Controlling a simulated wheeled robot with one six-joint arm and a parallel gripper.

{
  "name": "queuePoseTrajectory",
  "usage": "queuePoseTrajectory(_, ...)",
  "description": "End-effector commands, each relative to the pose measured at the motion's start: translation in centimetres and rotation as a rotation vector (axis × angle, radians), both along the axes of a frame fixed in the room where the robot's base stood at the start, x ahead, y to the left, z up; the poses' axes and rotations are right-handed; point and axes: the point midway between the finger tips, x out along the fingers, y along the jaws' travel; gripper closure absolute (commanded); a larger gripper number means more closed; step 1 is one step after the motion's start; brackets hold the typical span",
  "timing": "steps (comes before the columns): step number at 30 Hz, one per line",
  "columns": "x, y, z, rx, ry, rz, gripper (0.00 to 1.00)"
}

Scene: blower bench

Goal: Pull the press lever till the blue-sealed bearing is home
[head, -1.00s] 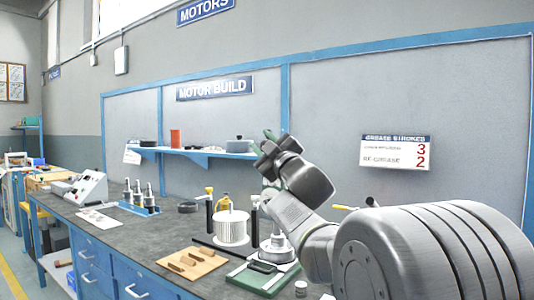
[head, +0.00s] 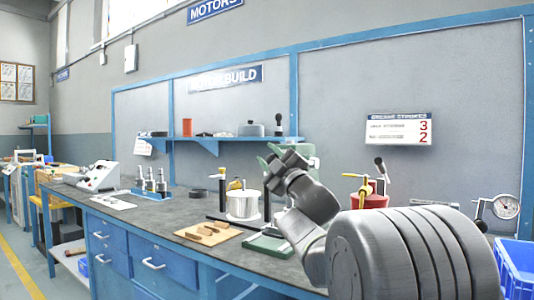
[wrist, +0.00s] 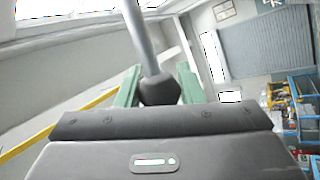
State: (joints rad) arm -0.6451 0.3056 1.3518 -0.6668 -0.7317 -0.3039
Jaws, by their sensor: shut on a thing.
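My gripper shows in the wrist view (wrist: 157,76) with its two green fingers on either side of a dark knob (wrist: 160,91). It is shut on this knob, at the end of a grey rod that looks like the press lever (wrist: 139,32). In the head view my gripper (head: 272,158) is above the bench, its fingers partly covered by my wrist. The press body is mostly hidden behind my arm. I cannot make out the blue-sealed bearing in either view.
A pale finned cylinder (head: 242,205) between dark posts and a wooden board with parts (head: 207,233) are on the bench (head: 150,213), left of my arm. A red container (head: 372,193), a dial gauge (head: 505,207) and a blue crate (head: 517,262) are on the right.

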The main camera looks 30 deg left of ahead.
Motion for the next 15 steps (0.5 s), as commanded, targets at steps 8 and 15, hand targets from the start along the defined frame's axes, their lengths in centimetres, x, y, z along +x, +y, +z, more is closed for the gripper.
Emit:
queuePoseTrajectory(8, 0.53, 0.19, -1.30, -0.005, 0.006, 0.002, 1.00)
queuePoseTrajectory(15, 0.53, 0.22, -1.34, -0.007, 0.007, 0.002, 1.00)
